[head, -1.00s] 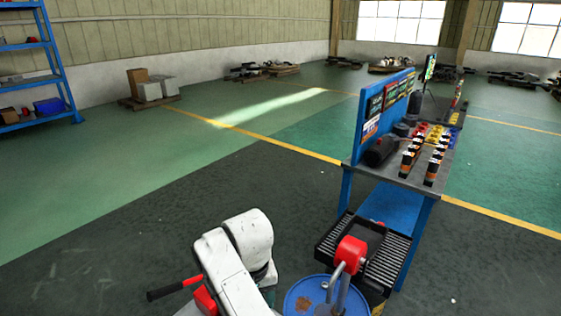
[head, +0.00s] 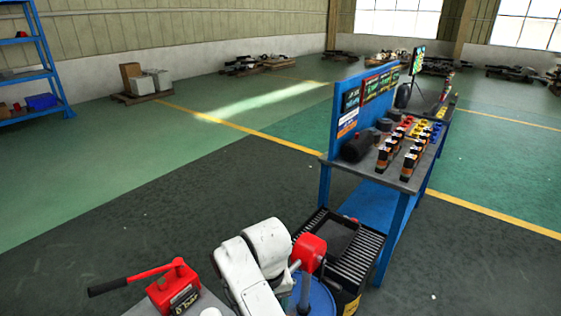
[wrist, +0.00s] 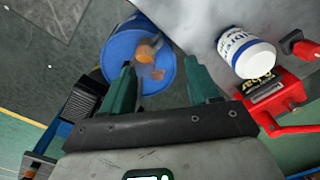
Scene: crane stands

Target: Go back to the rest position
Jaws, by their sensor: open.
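My gripper (wrist: 162,92) shows in the wrist view with its two green fingers spread apart and nothing between them. Beyond the fingers is the top of a blue drum (wrist: 117,45) with a brownish patch and a pump fitting on it. In the head view my white arm is folded at the bottom centre, and my gripper is not visible there. The blue drum (head: 318,298) shows partly behind the arm, with a red-headed fitting (head: 309,252) above it.
A red hand pump (head: 172,288) with a black-gripped lever stands on a grey surface at lower left; it also shows in the wrist view (wrist: 275,100) beside a white-and-blue can (wrist: 246,52). A blue workbench (head: 392,165) with several small bottles stands at right. Floor at left is clear.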

